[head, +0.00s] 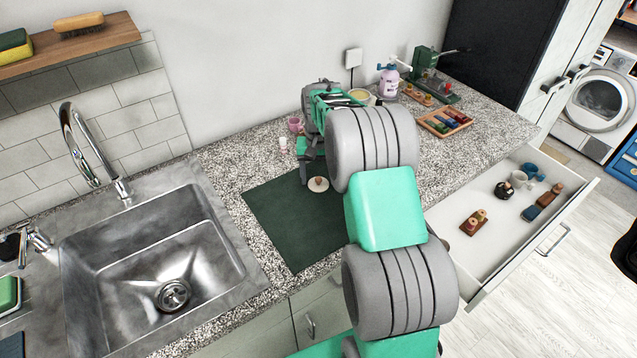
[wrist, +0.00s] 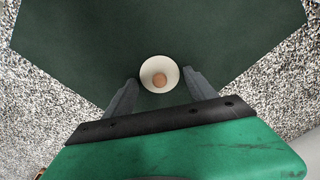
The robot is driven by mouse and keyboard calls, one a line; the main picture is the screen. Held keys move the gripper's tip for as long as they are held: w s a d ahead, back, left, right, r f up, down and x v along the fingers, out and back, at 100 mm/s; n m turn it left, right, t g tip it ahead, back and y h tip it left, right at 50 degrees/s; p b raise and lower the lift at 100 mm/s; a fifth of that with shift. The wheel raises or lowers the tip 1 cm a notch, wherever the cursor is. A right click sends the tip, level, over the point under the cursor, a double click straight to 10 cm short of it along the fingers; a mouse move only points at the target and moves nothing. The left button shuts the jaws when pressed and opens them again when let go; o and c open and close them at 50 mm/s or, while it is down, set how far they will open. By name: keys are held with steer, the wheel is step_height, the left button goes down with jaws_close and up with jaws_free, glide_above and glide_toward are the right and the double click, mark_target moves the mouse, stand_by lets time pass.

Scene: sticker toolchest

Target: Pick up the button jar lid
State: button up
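The button jar lid, a small cream disc with a brown knob, lies on the dark green mat. It shows in the head view (head: 318,185), just beside my gripper, and in the wrist view (wrist: 159,74). My gripper (wrist: 160,90) is open, with its two grey fingers apart on either side of the lid's near edge. Nothing is held between the fingers. In the head view my arm covers part of the mat (head: 285,225), and the fingertips are hard to make out there. I cannot tell how high the fingers are above the mat.
A sink (head: 150,265) is at the left. A pink cup (head: 294,124) stands behind the mat. A spool tray (head: 444,122), a pump bottle (head: 388,80) and a green tool (head: 425,65) stand at the back right. An open drawer (head: 490,255) holding several items sticks out at the right.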

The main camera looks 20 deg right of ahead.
steer(key=c, duration=1)
